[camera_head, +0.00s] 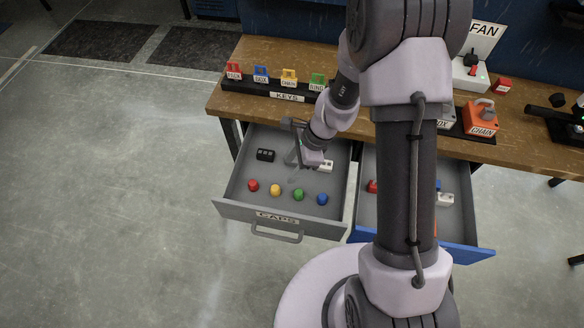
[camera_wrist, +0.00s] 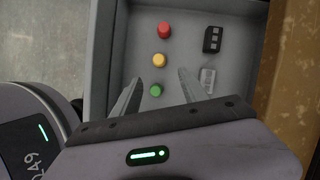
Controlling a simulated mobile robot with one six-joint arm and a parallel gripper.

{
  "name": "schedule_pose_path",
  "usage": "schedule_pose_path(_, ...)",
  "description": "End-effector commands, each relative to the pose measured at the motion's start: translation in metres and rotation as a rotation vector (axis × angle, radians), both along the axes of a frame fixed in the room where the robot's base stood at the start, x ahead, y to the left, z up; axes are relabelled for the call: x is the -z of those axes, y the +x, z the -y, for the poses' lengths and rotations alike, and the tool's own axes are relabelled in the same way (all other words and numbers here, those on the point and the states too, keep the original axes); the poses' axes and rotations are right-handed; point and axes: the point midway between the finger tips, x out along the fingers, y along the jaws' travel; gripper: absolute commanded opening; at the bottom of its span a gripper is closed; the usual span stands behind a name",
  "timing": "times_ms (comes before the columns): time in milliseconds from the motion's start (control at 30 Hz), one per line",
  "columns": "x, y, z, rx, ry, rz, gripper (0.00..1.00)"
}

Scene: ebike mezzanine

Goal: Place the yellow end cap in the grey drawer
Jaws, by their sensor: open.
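The grey drawer (camera_head: 234,210), labelled CAPS, is pulled out below the bench; its wall shows in the wrist view (camera_wrist: 99,60). The yellow end cap (camera_head: 275,190) stands on the drawer floor in a row between the red cap (camera_head: 253,185) and the green cap (camera_head: 298,195). In the wrist view the yellow cap (camera_wrist: 160,60) is just beyond my fingertips. My gripper (camera_wrist: 160,76) is open and empty over the drawer, its fingers spread either side of the line of caps. The green cap (camera_wrist: 156,91) shows between the fingers.
A blue cap (camera_head: 322,199), a black block (camera_head: 265,155) and a white block (camera_head: 326,166) are also in the grey drawer. A blue-fronted drawer (camera_head: 468,250) stands open at right, partly hidden by my arm. The wooden bench (camera_head: 225,99) overhangs the back.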

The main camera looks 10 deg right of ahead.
Motion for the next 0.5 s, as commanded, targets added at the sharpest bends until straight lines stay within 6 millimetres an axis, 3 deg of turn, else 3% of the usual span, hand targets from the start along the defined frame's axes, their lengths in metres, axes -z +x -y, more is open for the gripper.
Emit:
schedule_pose_path(67, -0.042, 0.004, -0.001, -0.080, -0.005, 0.080, 0.51)
schedule_pose_path(167, -0.124, -0.006, -0.001, -0.279, -0.038, 0.244, 0.51)
schedule_pose_path(200, -0.158, -0.017, 0.000, -0.370, -0.063, 0.315, 0.51)
schedule_pose_path(300, -0.230, -0.058, 0.005, -0.602, -0.159, 0.488, 0.51)
schedule_pose_path(400, -0.276, -0.106, 0.016, -0.804, -0.285, 0.625, 0.51)
schedule_pose_path(500, -0.296, -0.144, 0.027, -0.945, -0.402, 0.709, 0.51)
